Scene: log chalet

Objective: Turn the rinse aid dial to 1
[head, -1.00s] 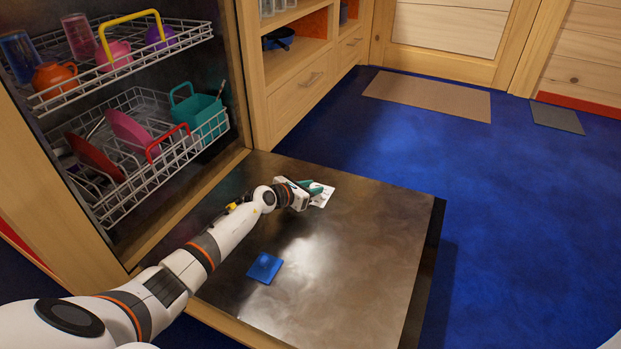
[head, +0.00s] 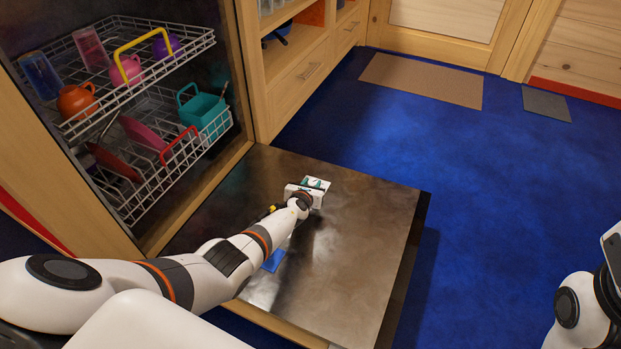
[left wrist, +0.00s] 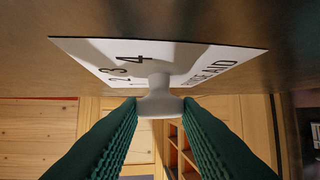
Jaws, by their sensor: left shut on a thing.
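The rinse aid dial (left wrist: 157,101) is a pale knob on a white label plate (left wrist: 205,58) in the left wrist view. The numerals 2, 3 and 4 and part of the words "RINSE AID" show on the plate. The numeral 1 is not clearly readable, and I cannot tell which number the dial points to. My left gripper (head: 316,184) is over the inner face of the open dishwasher door (head: 365,225). Its green fingers (left wrist: 158,108) are shut on the dial, one on each side. In the head view the hand hides the dial.
A blue square (head: 273,262) on the door is partly behind my left arm. The upper rack (head: 185,48) and lower rack (head: 160,195) hold cups and dishes inside the dishwasher at left. Blue floor (head: 500,190) is free to the right.

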